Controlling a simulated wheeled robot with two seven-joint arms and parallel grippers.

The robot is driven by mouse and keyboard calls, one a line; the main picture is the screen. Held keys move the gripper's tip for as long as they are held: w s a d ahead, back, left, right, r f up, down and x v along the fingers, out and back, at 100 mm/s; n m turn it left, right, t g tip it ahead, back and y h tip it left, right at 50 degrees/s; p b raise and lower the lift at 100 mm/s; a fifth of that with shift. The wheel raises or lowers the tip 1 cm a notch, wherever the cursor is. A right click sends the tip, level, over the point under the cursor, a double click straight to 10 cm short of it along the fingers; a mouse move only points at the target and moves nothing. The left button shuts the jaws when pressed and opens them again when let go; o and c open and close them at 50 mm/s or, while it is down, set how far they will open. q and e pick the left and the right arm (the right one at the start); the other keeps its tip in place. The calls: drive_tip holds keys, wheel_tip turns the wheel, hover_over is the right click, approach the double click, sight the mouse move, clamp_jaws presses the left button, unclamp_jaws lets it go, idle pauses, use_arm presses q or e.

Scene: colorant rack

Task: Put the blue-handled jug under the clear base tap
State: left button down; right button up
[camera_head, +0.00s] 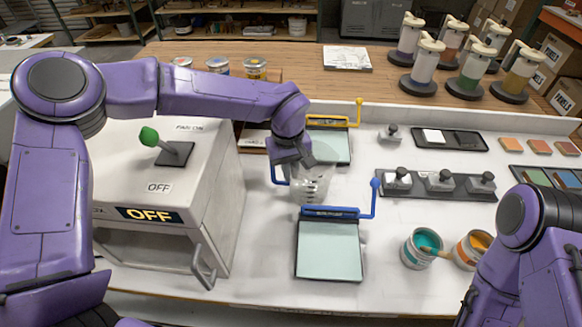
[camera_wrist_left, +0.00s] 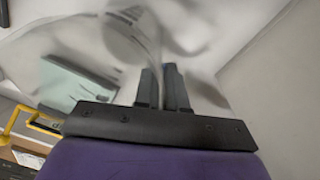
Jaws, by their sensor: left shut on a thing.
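Several dispensers with coloured tanks (camera_head: 425,62) stand at the back right. I cannot make out which tap is the clear base one. My right gripper is outside the view.
A grey machine (camera_head: 168,215) marked OFF stands left of the jug. A blue-handled panel (camera_head: 329,250) lies in front, and a yellow-handled panel (camera_head: 330,147) behind. A dark rack (camera_head: 420,195) and open paint cans (camera_head: 421,250) are to the right.

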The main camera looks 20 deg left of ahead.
use_arm(q)
drive_tip(key=c, duration=1.2)
unclamp_jaws()
drive_tip(key=shift+s+f, duration=0.1)
